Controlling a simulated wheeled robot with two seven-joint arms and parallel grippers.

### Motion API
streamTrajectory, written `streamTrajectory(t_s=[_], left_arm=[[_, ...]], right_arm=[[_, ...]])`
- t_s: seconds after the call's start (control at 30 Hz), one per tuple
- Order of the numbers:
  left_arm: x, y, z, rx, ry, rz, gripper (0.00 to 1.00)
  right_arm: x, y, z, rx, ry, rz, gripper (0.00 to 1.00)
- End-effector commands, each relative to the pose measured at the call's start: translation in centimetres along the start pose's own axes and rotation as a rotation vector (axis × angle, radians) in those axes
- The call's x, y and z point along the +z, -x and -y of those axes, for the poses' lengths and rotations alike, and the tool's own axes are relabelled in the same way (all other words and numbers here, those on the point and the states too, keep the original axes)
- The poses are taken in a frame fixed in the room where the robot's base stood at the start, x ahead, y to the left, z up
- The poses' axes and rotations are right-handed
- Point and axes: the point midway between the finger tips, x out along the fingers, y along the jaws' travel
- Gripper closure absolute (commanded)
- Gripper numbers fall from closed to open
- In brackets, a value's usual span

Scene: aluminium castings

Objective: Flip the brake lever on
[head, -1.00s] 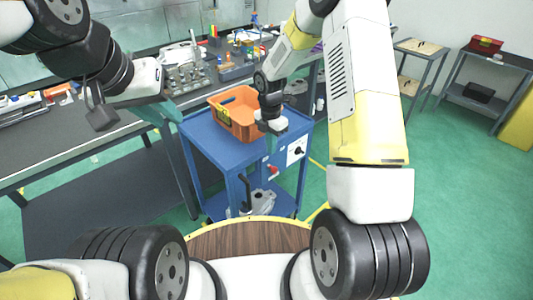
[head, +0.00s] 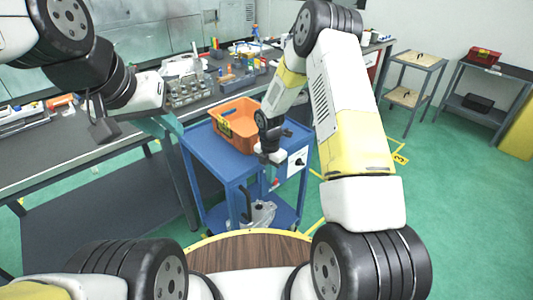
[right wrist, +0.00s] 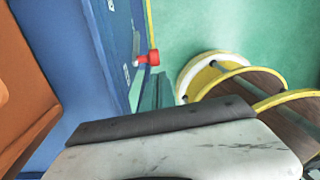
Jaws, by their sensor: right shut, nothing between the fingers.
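The brake lever is a small red handle (head: 275,184) on the side of the blue cart (head: 206,160). In the right wrist view the red lever (right wrist: 150,58) stands out from the cart's edge. My right gripper (head: 270,168) is shut and empty, pointing down beside the cart's side, just above the lever. In the right wrist view its fingers (right wrist: 158,92) are close to the lever; I cannot tell whether they touch. My left gripper (head: 165,125) hangs over the workbench edge, far from the lever; its jaw opening is unclear.
An orange bin (head: 238,122) sits on the cart's top, left of my right gripper. A white panel with a black knob (head: 298,161) is right of the lever. A metal casting (head: 260,214) lies on the lower shelf.

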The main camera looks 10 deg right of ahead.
Motion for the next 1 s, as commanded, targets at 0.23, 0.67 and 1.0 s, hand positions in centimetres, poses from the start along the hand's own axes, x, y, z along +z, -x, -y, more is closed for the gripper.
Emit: streamTrajectory(t_s=[0.23, 0.67, 1.0], left_arm=[[0.0, 0.0, 0.0, 0.0, 0.0, 0.0, 0.75], [0.0, 0.0, 0.0, 0.0, 0.0, 0.0, 0.75], [0.0, 0.0, 0.0, 0.0, 0.0, 0.0, 0.75]], right_arm=[[0.0, -3.1, 0.0, -0.001, 0.0, 0.0, 1.0], [0.0, -3.5, 0.0, 0.0, -0.001, 0.0, 1.0], [0.5, -3.2, 0.1, 0.007, 0.0, -0.049, 1.0]])
